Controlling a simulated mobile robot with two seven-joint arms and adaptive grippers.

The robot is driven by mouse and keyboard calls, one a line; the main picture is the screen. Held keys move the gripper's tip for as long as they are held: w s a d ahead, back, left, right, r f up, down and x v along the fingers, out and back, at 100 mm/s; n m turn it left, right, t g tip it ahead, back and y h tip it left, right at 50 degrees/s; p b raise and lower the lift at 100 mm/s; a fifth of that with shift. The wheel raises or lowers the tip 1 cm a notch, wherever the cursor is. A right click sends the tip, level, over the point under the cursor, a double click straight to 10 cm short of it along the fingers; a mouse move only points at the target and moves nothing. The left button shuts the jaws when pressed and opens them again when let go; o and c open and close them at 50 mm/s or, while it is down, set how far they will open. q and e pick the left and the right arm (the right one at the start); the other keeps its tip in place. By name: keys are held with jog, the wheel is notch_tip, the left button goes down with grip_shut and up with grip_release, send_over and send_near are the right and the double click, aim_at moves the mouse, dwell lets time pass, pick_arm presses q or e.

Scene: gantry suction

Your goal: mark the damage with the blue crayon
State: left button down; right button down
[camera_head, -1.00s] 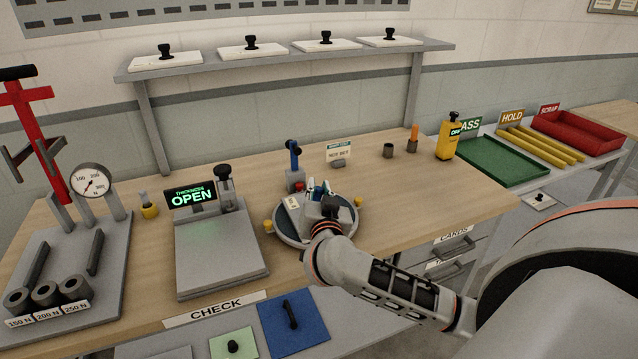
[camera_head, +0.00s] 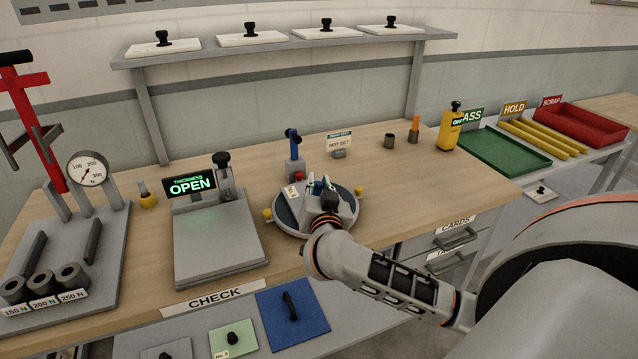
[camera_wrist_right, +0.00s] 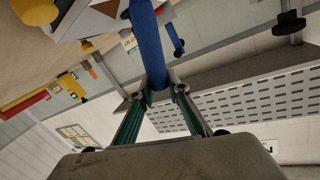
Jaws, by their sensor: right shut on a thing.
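My right gripper (camera_head: 322,187) is over the round turntable fixture (camera_head: 287,225) at the front middle of the bench. In the right wrist view, its fingers (camera_wrist_right: 160,92) are shut on a blue stick, the blue crayon (camera_wrist_right: 150,45), which points away from the palm. A pale piece with an orange-brown mark (camera_wrist_right: 104,8) shows near the crayon's far end. I cannot tell whether the crayon tip touches it. In the head view, the gripper hides much of the fixture's middle and the crayon. My left gripper is not in view.
A blue-topped post (camera_head: 293,143) stands just behind the fixture. The thickness gauge (camera_head: 220,245), reading OPEN, is to its left. Behind right are an empty dark cup (camera_head: 389,141), a cup with an orange stick (camera_head: 414,132) and a yellow bottle (camera_head: 450,130). Bench at right is clear.

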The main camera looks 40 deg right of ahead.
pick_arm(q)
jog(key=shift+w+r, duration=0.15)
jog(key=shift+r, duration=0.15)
pick_arm(e)
jog(key=shift+f, duration=0.4)
pick_arm(q)
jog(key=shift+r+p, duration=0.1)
jog(key=shift+p, duration=0.2)
pick_arm(e)
jog(key=shift+s+d, duration=0.1)
jog(key=shift+d, duration=0.3)
